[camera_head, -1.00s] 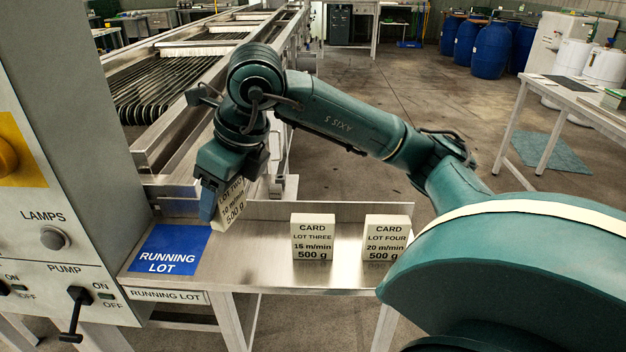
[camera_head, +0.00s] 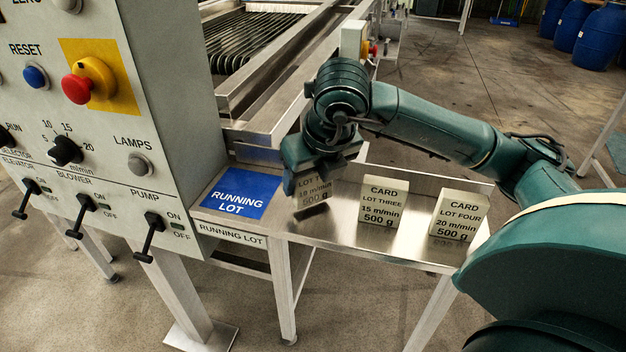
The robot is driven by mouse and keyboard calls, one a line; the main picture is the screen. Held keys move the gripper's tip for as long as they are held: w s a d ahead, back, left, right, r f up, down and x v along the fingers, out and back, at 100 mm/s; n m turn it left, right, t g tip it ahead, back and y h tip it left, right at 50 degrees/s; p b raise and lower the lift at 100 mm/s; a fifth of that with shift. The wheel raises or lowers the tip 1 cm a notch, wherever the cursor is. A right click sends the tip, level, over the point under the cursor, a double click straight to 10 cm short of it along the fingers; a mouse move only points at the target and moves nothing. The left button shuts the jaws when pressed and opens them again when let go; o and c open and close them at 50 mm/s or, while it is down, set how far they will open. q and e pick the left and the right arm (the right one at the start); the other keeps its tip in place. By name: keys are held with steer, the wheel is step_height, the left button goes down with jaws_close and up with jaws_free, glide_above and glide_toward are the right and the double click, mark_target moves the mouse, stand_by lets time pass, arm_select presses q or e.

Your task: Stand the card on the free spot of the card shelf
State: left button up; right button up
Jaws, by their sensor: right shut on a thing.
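The card (camera_head: 313,186), a pale block with dark lettering that reads in part "LOT T", is in my right gripper (camera_head: 318,166). That gripper is shut on its upper part, and the fingers hide some of the lettering. The card is over the metal card shelf (camera_head: 336,230), left of the Lot Three card (camera_head: 383,203) and right of the blue Running Lot panel (camera_head: 240,192). I cannot tell whether its lower edge touches the shelf. The Lot Four card (camera_head: 459,214) stands farther right. My left gripper is not in view.
A grey control cabinet (camera_head: 120,130) with a red button (camera_head: 76,89) and several levers stands close at the left. The roller machine (camera_head: 262,55) is behind the shelf. Bare shelf shows in front of the cards. Blue barrels (camera_head: 600,45) stand far right.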

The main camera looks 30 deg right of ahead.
steer(key=shift+f, duration=0.6)
steer(key=shift+f, duration=0.25)
steer(key=o, duration=1)
steer(key=shift+r, duration=0.15)
steer(key=shift+r, duration=0.2)
steer(key=v, duration=1.1)
steer(key=shift+s+r+p, duration=0.15)
steer(key=shift+r+p, duration=0.25)
steer(key=shift+p, duration=0.05)
